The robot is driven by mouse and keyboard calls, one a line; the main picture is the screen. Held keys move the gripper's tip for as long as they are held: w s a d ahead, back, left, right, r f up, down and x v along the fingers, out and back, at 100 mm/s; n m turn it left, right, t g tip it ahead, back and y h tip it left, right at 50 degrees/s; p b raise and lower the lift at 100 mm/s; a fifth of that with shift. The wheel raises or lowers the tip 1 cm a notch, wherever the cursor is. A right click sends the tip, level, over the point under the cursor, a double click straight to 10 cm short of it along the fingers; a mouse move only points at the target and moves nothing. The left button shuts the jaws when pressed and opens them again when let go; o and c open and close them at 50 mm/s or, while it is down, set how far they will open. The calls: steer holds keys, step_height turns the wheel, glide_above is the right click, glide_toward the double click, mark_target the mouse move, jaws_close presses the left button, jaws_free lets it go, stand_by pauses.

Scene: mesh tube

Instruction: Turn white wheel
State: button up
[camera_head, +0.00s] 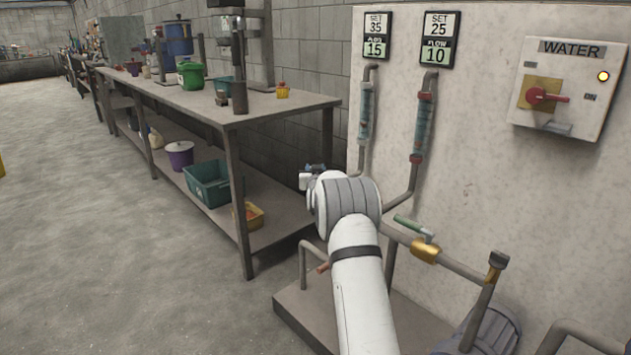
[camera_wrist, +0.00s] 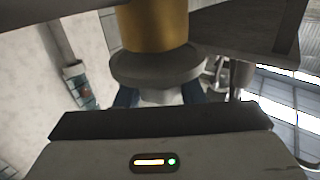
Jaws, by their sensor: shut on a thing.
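The white wheel (camera_wrist: 158,68) shows in the wrist view as a pale grey round disc with a narrower hub, against a brass-coloured valve body (camera_wrist: 153,25). My gripper (camera_wrist: 158,94) has its dark blue fingers on either side of the hub and is shut on the wheel. In the head view my white arm reaches forward to the pipes at the panel's left edge, and it hides the wheel and fingertips there. The left display (camera_head: 375,36) reads SET 35, FLOW 15. The right display (camera_head: 439,40) reads SET 25, FLOW 10.
Two flow tubes with pipes run down the panel; the right tube (camera_head: 421,127) shows clearly. A green-handled valve (camera_head: 413,228) and a water switch box (camera_head: 566,87) are right of my arm. A workbench (camera_head: 220,106) stands left.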

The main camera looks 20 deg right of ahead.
steer(key=shift+n+t+y, duration=0.3)
steer(key=shift+n+y, duration=0.4)
steer(key=shift+y, duration=0.3)
steer(key=shift+r+n+y+p, duration=0.15)
steer(key=shift+n+y+p, duration=0.4)
steer(key=shift+y, duration=0.25)
steer(key=n+y+p, duration=0.1)
steer(key=y+p, duration=0.1)
steer(key=shift+n+y+p, duration=0.25)
steer(key=shift+y+p, duration=0.35)
steer(key=o, duration=1)
steer(key=shift+s, duration=0.1)
steer(key=s+p, duration=0.1)
steer(key=s, duration=0.6)
steer(key=shift+s+d+p, duration=0.25)
steer(key=shift+s+p, duration=0.05)
steer(key=shift+p, duration=0.05)
steer(key=shift+a, duration=0.1)
